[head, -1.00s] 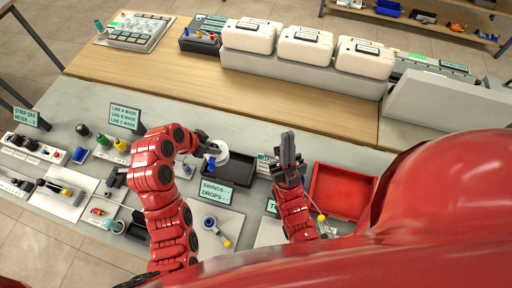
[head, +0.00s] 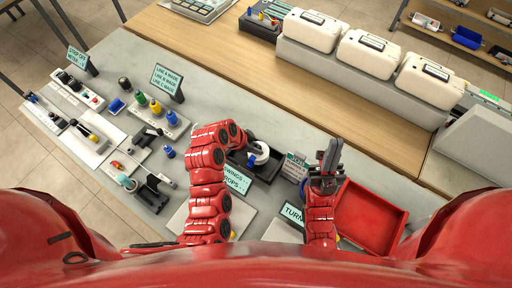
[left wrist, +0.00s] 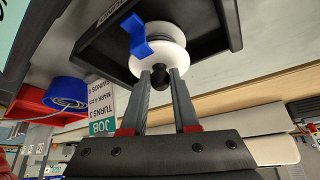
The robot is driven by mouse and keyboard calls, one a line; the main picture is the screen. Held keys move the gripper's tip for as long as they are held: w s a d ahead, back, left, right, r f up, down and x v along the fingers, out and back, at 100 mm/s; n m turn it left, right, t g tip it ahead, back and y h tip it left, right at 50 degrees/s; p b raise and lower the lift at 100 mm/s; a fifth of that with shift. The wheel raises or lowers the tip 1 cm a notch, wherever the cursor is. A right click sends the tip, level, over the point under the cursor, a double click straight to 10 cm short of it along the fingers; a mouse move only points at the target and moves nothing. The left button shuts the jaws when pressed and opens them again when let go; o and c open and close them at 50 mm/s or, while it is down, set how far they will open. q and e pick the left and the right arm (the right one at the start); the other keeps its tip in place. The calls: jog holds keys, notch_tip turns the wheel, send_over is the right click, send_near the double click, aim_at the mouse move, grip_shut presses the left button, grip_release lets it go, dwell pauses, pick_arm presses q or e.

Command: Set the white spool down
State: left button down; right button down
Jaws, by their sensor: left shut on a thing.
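My left gripper (head: 250,148) is shut on the white spool (head: 262,154) at the black tray (head: 268,172). In the left wrist view, the fingertips (left wrist: 164,76) close on a dark round knob at the near end of the white spool (left wrist: 163,58). A blue tab (left wrist: 138,36) shows on the spool's face. The black tray (left wrist: 222,28) lies behind it in that view. I cannot tell whether the spool touches the tray floor. My right gripper (head: 331,158) points up, empty, its fingers together, between the black tray and a red tray (head: 370,215).
A sign (head: 236,180) stands close in front of the black tray, and a job card (head: 294,167) stands to its right. Several bottles and fixtures fill the bench's left side. White cases (head: 370,55) line the back. Bare grey bench lies behind the black tray.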

pick_arm(q)
jog(key=shift+f, duration=0.15)
jog(key=c, duration=0.7)
grip_release()
jog(key=shift+r, duration=0.4)
jog(key=p+v, duration=0.6)
jog(key=v, duration=0.5)
jog(key=shift+s+a+r, duration=0.1)
jog(key=shift+a+r, duration=0.1)
jog(key=shift+r, duration=0.15)
